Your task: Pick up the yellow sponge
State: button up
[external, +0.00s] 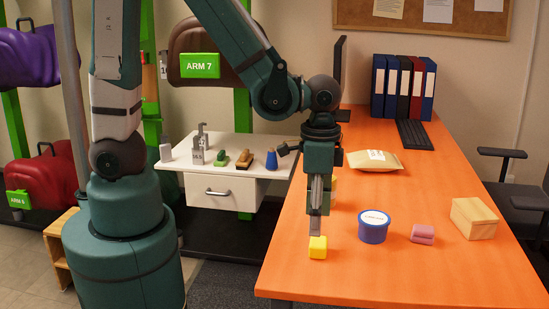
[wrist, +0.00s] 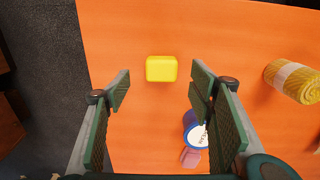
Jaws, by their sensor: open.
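The yellow sponge (external: 318,247) is a small block on the orange table near its front left edge. In the wrist view the sponge (wrist: 161,69) lies at the upper middle, beyond the fingertips and in line with the gap between them. My gripper (external: 318,228) points down, just above the sponge in the external view. In the wrist view my gripper (wrist: 158,90) is open, with nothing between its fingers. No contact with the sponge shows.
On the orange table (external: 400,285) are a blue tub (external: 374,227), a pink block (external: 422,234), a wooden box (external: 474,218) and a tan packet (external: 374,161). A yellow roll with a pale band (wrist: 293,81) lies right in the wrist view. The table's front is clear.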

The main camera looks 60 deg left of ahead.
aim_at(315, 240)
jog(key=shift+f+b, duration=0.4)
jog(key=shift+f, duration=0.9)
jog(key=shift+w+a+f+b, duration=0.1)
jog(key=shift+f+b, duration=0.95)
jog(key=shift+f, duration=1.55)
jog(key=c, duration=0.9)
